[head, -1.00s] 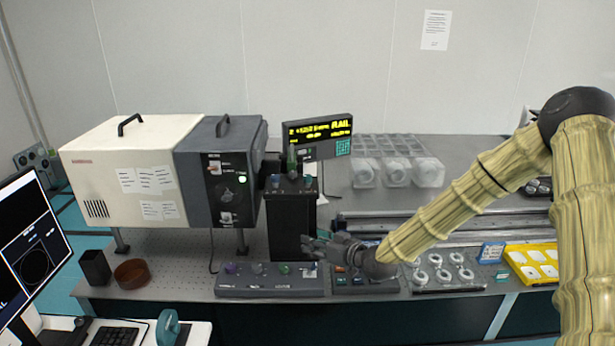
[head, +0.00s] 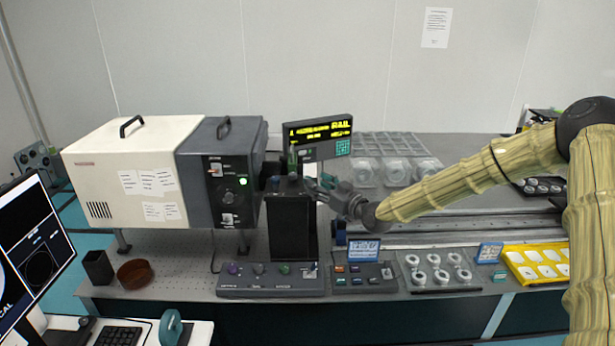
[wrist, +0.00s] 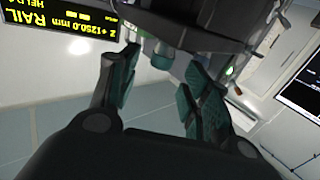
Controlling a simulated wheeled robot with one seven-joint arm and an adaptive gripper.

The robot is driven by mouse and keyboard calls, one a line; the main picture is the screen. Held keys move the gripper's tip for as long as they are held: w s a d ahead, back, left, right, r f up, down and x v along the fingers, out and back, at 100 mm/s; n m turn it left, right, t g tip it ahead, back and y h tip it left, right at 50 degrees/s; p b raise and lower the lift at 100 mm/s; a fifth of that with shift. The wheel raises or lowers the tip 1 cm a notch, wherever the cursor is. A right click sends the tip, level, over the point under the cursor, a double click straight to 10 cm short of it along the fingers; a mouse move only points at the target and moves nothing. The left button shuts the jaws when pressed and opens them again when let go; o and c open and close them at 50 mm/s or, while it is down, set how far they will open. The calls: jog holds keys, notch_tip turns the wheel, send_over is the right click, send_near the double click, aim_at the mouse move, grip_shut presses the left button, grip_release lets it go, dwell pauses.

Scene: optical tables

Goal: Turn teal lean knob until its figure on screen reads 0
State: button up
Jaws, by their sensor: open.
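My gripper (head: 318,184) is open beside the upper right of a black upright block (head: 290,228), in front of the rail display. In the wrist view my gripper (wrist: 158,84) shows its two dark fingers with teal pads apart. A small teal knob (wrist: 161,56) shows beyond the gap between the fingers, under a dark body; I cannot tell whether they touch it. In the head view the gripper partly hides the block's top right. The monitor (head: 35,260) is cut by the left edge, and its lean figure is not readable.
The rail display (head: 320,135) stands behind the block; in the wrist view it appears upside down and reads +1250.0 mm. A large instrument box (head: 140,175) stands left. Control boxes with knobs (head: 270,279) line the table's front edge. A yellow tray (head: 510,262) lies right.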

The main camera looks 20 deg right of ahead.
jog(key=shift+p+x, duration=0.9)
jog(key=shift+x, duration=1.8)
jog(key=c, duration=1.1)
